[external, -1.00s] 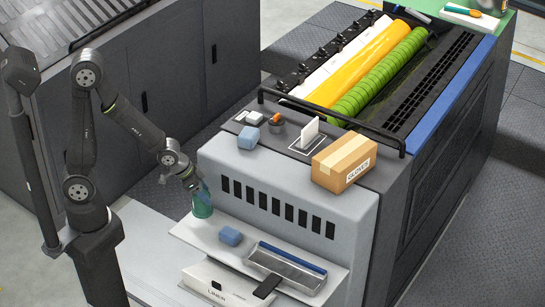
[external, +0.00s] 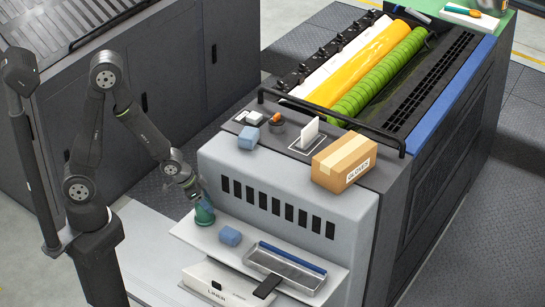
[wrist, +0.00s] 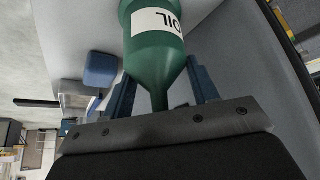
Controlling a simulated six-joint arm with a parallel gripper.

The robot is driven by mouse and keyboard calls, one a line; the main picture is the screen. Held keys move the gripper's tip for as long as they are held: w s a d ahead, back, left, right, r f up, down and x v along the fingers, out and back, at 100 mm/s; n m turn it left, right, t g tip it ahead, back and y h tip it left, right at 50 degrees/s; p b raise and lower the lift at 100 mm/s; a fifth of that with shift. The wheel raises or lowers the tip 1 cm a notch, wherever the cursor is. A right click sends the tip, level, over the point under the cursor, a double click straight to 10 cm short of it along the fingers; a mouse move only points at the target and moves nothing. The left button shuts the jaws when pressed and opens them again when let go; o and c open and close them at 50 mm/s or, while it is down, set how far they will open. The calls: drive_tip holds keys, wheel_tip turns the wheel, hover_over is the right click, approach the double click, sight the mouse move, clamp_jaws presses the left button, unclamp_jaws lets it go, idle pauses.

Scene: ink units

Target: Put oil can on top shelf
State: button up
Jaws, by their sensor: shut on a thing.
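The green oil can (external: 204,216) with a white OIL label is at the left end of the pale ledge (external: 205,243) on the front of the machine. My gripper (external: 199,192) reaches down to it from above and left. In the wrist view the blue fingers (wrist: 160,85) are shut around the narrow neck of the oil can (wrist: 155,50). In the external view the can looks about upright. I cannot tell whether its base touches the ledge. Above the ledge is the machine's dark top surface (external: 285,152).
On the ledge are a blue block (external: 230,236) and a metal tray (external: 285,270). A dark flat item (external: 266,287) lies at its front. The top surface holds a gloves box (external: 344,161), another blue block (external: 249,138), a small cup (external: 277,126) and a white card (external: 309,132). A black rail (external: 330,118) runs behind.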

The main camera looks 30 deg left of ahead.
drive_tip(key=o, duration=1.6)
drive_tip(key=shift+f, duration=0.1)
drive_tip(key=shift+o, duration=0.2)
drive_tip(key=shift+a+r, duration=0.1)
drive_tip(key=shift+r, duration=0.35)
drive_tip(key=v, duration=1.1)
drive_tip(key=shift+s+r, duration=0.15)
drive_tip(key=shift+x, duration=6)
drive_tip(key=shift+a, duration=0.1)
